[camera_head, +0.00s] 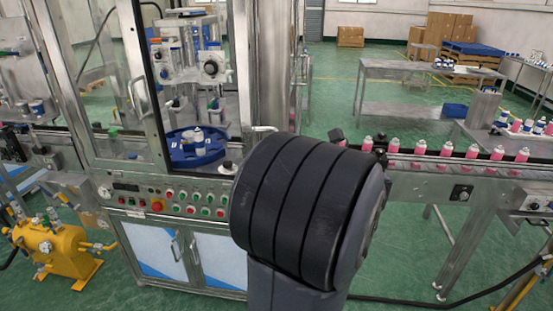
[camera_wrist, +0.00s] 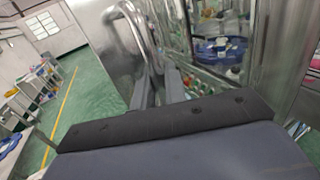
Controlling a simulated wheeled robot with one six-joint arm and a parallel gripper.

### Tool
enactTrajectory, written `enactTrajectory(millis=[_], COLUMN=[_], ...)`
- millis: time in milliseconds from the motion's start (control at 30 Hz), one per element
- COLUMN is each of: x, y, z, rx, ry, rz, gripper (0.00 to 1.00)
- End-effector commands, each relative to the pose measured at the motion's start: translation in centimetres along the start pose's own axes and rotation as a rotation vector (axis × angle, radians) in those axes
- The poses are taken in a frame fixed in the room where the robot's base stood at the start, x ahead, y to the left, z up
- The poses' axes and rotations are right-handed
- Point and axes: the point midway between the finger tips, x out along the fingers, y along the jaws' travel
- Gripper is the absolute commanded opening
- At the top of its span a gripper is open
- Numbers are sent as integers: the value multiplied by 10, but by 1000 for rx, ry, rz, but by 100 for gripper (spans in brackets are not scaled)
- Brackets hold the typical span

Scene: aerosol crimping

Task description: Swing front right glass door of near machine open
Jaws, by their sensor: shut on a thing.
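The near machine's right front opening (camera_head: 200,95) shows the blue turntable and fixtures inside. The right glass door is hard to make out; I cannot tell how far it stands open. In the wrist view a curved metal door handle (camera_wrist: 134,36) stands on a steel panel, and my gripper (camera_wrist: 158,88) is shut on its lower part. The blue turntable (camera_wrist: 220,48) shows beyond, to the right. In the head view my dark wrist covers the gripper. The left glass door (camera_head: 100,80) has its own vertical handle (camera_head: 141,95).
A conveyor (camera_head: 430,165) with several pink cans runs to the right. A control panel (camera_head: 170,200) with buttons sits below the opening. A yellow pump unit (camera_head: 60,250) stands at left. Steel tables (camera_head: 400,68) and cartons stand behind.

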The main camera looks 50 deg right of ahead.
Motion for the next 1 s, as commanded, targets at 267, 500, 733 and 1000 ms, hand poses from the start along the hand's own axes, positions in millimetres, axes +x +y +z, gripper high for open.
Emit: enactTrajectory(millis=[267,500,733,1000], x=[0,0,-3,-41], y=[-1,-1,-1,-2], z=[3,2,1,-1], rx=[-6,-3,-3,-5], ry=[-4,-2,-1,-1], rz=[-4,-2,-3,-8], gripper=[17,30,30,30])
